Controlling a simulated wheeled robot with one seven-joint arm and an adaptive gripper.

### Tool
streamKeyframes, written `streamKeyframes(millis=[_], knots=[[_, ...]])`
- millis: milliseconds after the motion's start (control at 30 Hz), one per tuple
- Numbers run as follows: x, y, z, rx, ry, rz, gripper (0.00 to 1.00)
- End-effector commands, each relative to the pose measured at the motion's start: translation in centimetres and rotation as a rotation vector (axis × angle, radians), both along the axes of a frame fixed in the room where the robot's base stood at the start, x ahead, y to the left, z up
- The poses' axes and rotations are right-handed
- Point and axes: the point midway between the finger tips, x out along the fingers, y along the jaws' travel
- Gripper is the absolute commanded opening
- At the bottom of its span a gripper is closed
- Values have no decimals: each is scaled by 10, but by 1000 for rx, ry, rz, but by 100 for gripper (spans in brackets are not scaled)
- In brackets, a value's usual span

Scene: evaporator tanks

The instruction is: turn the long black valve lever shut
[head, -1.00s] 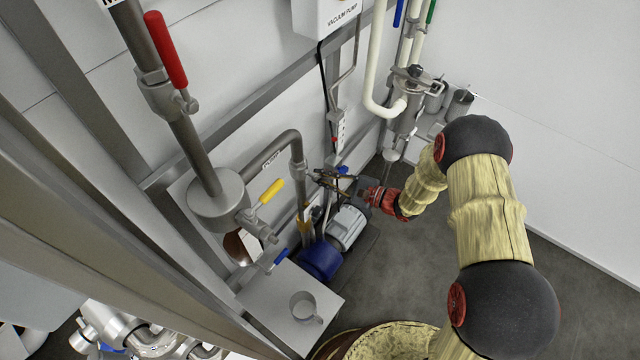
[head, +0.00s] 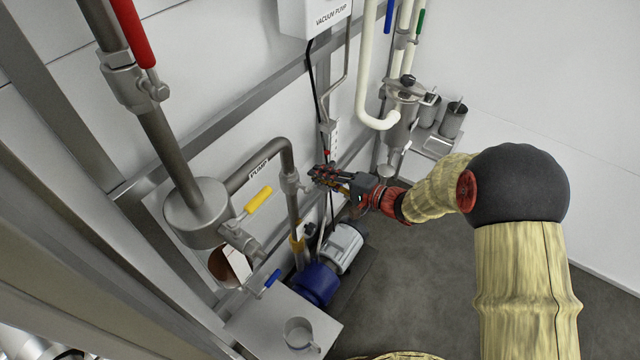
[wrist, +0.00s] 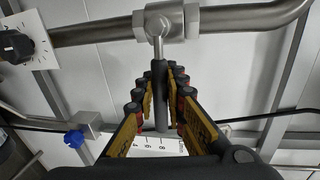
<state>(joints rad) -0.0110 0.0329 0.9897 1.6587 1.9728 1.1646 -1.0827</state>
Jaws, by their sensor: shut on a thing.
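The long black lever (wrist: 160,90) shows in the wrist view as a dark grey-black sleeve on a metal stem. It hangs from a steel valve fitting (wrist: 160,22) on a horizontal pipe and points down the picture, across the pipe's line. My gripper (wrist: 161,80) has its yellow-padded fingers on both sides of the lever and is shut on it. In the head view my gripper (head: 326,176) is just right of the valve fitting (head: 291,183) on the pipe marked PUMP; there the fingers hide the lever.
A blue and grey pump motor (head: 318,284) stands below my gripper. A yellow lever (head: 258,199), a red lever (head: 132,32) and a small blue lever (head: 272,278) are to the left. A mug (head: 299,334) sits on a ledge. Grey floor (head: 420,280) is open at right.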

Motion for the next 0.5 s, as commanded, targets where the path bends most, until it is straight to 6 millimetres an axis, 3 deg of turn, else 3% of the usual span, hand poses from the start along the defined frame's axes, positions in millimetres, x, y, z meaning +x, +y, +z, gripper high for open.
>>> streamKeyframes(millis=[500], knots=[[-1,0,5,-39,-64,2,0]])
